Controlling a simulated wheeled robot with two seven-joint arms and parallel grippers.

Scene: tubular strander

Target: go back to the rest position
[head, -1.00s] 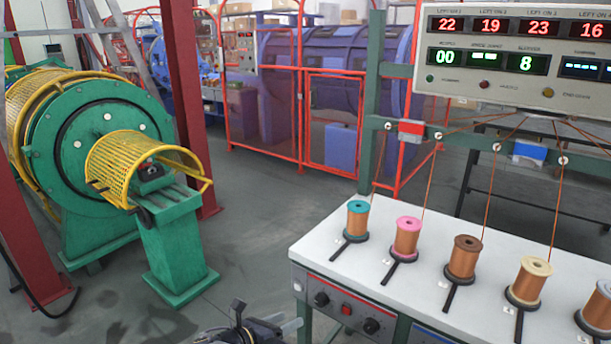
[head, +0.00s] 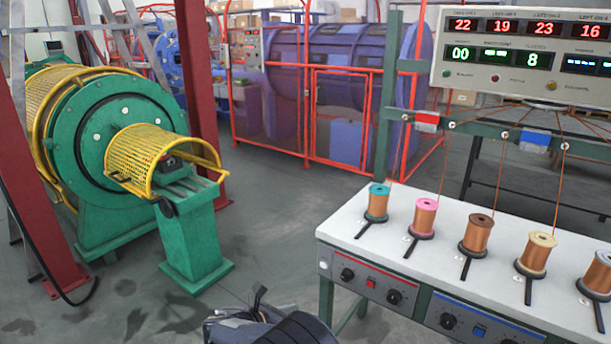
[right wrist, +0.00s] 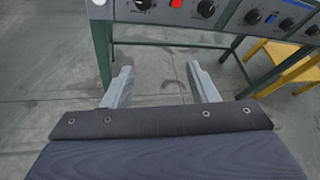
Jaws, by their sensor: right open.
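My right gripper (right wrist: 160,67) shows in the right wrist view with its two pale fingers spread apart and nothing between them. It hangs over bare floor in front of the white-topped bench (head: 455,256). The bench's control panels (right wrist: 203,12) are beyond the fingertips, apart from them. In the head view, a dark part of my own arm shows at the bottom centre, left of the bench; no fingers can be made out there. My left gripper is in neither view.
Several copper-wire spools (head: 476,234) stand on the bench, with wires rising to a rail under the display board (head: 525,50). A green machine with a yellow cage (head: 150,155) stands at left. Red fencing (head: 335,120) is behind. Grey floor is clear between machine and bench.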

